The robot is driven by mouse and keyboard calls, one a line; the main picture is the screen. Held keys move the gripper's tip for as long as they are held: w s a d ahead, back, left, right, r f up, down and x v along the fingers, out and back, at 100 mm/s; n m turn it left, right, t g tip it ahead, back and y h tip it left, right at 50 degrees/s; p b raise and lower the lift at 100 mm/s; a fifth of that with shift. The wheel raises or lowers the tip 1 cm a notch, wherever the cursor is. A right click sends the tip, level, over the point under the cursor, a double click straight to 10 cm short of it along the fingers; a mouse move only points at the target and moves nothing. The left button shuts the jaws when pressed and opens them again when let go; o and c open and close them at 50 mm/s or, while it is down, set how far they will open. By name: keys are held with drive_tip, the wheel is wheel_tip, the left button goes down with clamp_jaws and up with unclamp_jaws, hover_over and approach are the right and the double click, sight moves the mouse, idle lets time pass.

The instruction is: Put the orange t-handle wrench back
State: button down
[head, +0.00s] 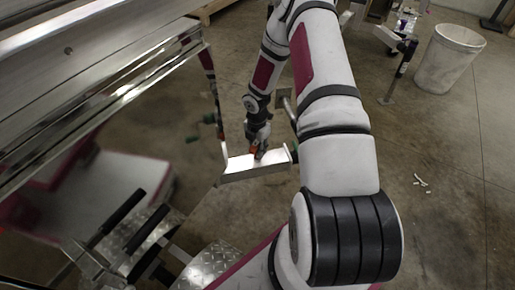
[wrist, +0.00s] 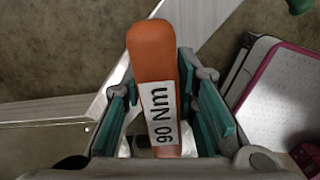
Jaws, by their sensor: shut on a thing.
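The wrench's lower end is hidden by the gripper. I cannot tell whether the wrench touches the ledge.
An aluminium trailer (head: 95,65) fills the upper left of the head view, close to my arm. A whitish bucket (head: 449,60) stands at the upper right. Concrete floor (head: 440,150) on the right is mostly clear, with small white scraps (head: 420,181).

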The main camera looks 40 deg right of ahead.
drive_tip(key=c, duration=1.3)
unclamp_jaws()
wheel_tip(320, 180, up, 12)
drive_tip(key=shift+a+p, duration=0.1)
drive_tip(key=shift+p, duration=1.05)
drive_tip(key=s+a+r+m+h, duration=0.1)
drive_tip(key=s+a+r+m, duration=0.2)
drive_tip(key=r, duration=0.6)
drive_tip(key=s+a+r+m+h, duration=0.1)
drive_tip(key=s+a+r+m, duration=0.25)
drive_tip(key=r, duration=0.55)
drive_tip(key=s+a+r+m+h, duration=0.15)
drive_tip(key=r+m, duration=0.25)
drive_tip(key=r, duration=0.5)
drive_tip(key=s+a+r+m+y, duration=0.1)
drive_tip(key=s+a+r+m, duration=0.1)
drive_tip(key=s, duration=0.5)
drive_tip(key=s+a+r+m+t+y, duration=0.1)
drive_tip(key=s+a+r+m, duration=0.2)
drive_tip(key=s+a, duration=0.4)
drive_tip(key=s+a+r+m+t+y, duration=0.1)
drive_tip(key=s+a+r+m+y, duration=0.1)
drive_tip(key=s, duration=0.5)
drive_tip(key=shift+s+a+r+m, duration=0.1)
drive_tip(key=shift+a+r+m, duration=0.2)
drive_tip(key=shift+a+m, duration=0.45)
drive_tip(key=shift+a+r+m, duration=0.25)
drive_tip(key=shift+a+m, duration=0.4)
drive_tip(key=shift+m, duration=0.15)
